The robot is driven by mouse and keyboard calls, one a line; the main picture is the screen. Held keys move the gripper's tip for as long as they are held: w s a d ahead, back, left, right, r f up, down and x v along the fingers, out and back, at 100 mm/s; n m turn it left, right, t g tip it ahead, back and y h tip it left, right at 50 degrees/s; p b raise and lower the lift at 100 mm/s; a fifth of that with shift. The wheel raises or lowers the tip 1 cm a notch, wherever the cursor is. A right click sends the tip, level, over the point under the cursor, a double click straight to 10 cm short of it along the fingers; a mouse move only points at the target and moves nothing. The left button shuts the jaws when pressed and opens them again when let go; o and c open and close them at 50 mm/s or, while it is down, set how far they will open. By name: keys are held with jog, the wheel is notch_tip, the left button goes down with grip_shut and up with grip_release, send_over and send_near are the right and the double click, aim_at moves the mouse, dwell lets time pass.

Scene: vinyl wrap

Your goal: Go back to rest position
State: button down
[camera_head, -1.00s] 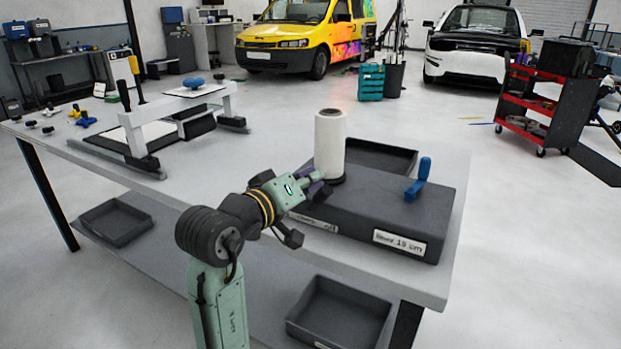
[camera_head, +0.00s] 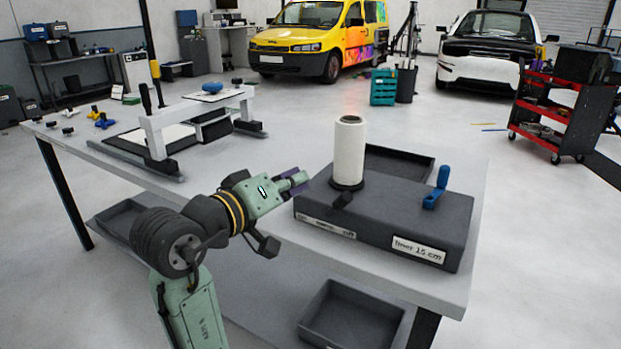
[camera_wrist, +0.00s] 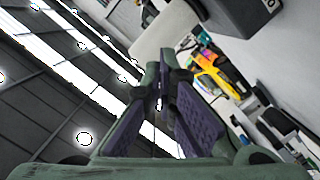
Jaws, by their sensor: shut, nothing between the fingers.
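My gripper (camera_head: 301,182) is shut and empty in the head view. It is in the air at the left of the dark dispenser box, apart from it. In the wrist view its two purple-padded fingers (camera_wrist: 165,98) come together at the tips. A white roll (camera_head: 349,152) stands upright on the dark box (camera_head: 410,205), and it also shows in the wrist view (camera_wrist: 165,32). The box sits on the right part of the table (camera_head: 275,262) and carries a label reading 15 cm.
A white frame press (camera_head: 160,130) and small coloured knobs (camera_head: 98,113) are on the left of the table. A blue handle (camera_head: 436,190) stands on the box. A dark tray (camera_head: 352,315) lies on the lower shelf. A yellow van (camera_head: 300,38) and a red cart (camera_head: 540,140) stand behind.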

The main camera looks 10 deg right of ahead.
jog(key=shift+s+a, duration=0.25)
jog(key=shift+s, duration=0.15)
